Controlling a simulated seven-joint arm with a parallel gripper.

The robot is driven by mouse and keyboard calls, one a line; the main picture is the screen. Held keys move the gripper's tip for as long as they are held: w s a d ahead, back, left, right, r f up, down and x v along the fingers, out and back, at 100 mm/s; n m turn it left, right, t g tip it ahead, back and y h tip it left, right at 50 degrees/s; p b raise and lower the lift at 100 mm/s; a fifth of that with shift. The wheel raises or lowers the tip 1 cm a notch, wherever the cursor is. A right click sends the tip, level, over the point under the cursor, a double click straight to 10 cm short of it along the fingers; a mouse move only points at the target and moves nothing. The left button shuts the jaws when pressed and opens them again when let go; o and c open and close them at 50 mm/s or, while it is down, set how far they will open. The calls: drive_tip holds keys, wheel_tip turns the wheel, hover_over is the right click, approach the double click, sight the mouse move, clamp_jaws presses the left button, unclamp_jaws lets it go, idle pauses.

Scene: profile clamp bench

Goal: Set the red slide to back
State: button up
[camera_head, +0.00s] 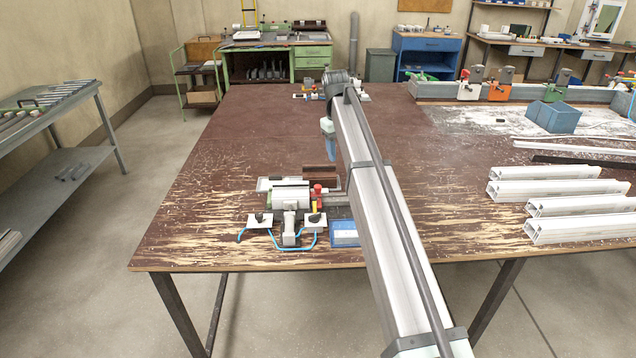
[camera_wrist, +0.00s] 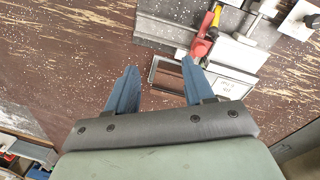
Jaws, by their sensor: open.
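A small clamp fixture (camera_head: 290,196) with grey, white and green parts sits near the front left of the brown bench. A red part (camera_head: 317,188) with a yellow piece below it stands at its right side. In the wrist view a red part (camera_wrist: 201,49), which I take for the slide, lies on a grey plate with a yellow piece at its upper end. My gripper (camera_head: 329,146) is above the bench, behind and apart from the fixture. In the wrist view my gripper (camera_wrist: 160,66) has its two blue fingers spread and empty. The red part is just beyond the right fingertip.
A blue tray (camera_head: 345,233) stands right of the fixture, and blue hoses (camera_head: 275,243) loop in front. White profiles (camera_head: 545,189) lie at the right. A blue box (camera_head: 552,117) is farther back. The bench's left side behind the fixture is clear.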

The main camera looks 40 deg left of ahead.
drive_tip(key=r, duration=0.2)
hover_over(318, 186)
drive_tip(key=shift+g+y, duration=0.3)
wheel_tip(318, 186, down, 14)
drive_tip(key=shift+a+f, duration=0.1)
clamp_jaws()
idle(0.5)
